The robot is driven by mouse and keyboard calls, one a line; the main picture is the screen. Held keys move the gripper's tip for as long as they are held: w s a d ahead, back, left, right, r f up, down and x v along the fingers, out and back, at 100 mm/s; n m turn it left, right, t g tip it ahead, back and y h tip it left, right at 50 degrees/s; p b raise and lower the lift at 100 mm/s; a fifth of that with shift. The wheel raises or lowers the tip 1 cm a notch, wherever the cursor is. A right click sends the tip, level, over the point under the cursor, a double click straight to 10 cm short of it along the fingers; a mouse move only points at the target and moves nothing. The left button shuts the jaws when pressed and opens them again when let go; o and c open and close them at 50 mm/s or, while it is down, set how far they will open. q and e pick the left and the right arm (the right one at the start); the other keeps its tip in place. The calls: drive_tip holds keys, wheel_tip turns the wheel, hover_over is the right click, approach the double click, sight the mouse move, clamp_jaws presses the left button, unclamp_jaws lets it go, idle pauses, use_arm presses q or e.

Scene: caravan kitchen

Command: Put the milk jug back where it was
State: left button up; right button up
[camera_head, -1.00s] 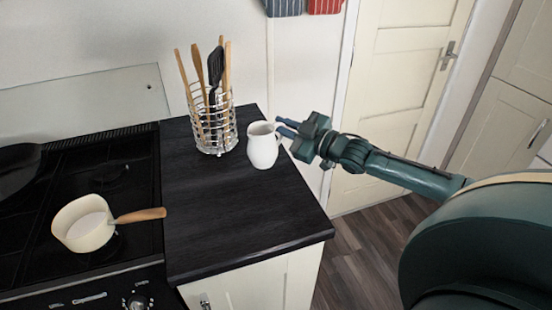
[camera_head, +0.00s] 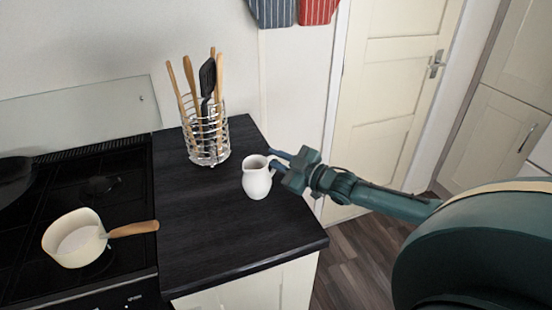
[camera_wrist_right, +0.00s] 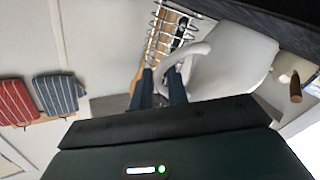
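The white milk jug (camera_head: 257,180) is upright over the dark countertop (camera_head: 215,235), to the right of and nearer than the utensil rack. I cannot tell whether its base touches the counter. My right gripper (camera_head: 279,160) reaches it from the right, with its fingers at the handle. In the right wrist view the two fingers (camera_wrist_right: 161,88) lie on either side of the jug's handle, closed on it, and the jug's body (camera_wrist_right: 232,62) is to the right. My left gripper is not in view.
A wire rack (camera_head: 208,140) of utensils stands behind the jug to the left. A cream saucepan (camera_head: 75,240) with a wooden handle sits on the black hob. Striped cloths (camera_head: 318,10) hang on the wall. The counter's front part is clear.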

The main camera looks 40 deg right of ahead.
drive_tip(key=o, duration=0.3)
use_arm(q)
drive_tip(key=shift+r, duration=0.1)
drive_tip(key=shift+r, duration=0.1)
use_arm(e)
drive_tip(key=shift+s+r, duration=0.1)
drive_tip(key=shift+r, duration=0.05)
drive_tip(key=shift+s+d, duration=0.1)
drive_tip(key=shift+s, duration=0.2)
use_arm(q)
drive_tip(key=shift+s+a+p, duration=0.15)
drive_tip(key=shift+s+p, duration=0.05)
drive_tip(key=shift+p, duration=0.35)
use_arm(e)
drive_tip(key=v, duration=1.1)
drive_tip(key=shift+s, duration=0.15)
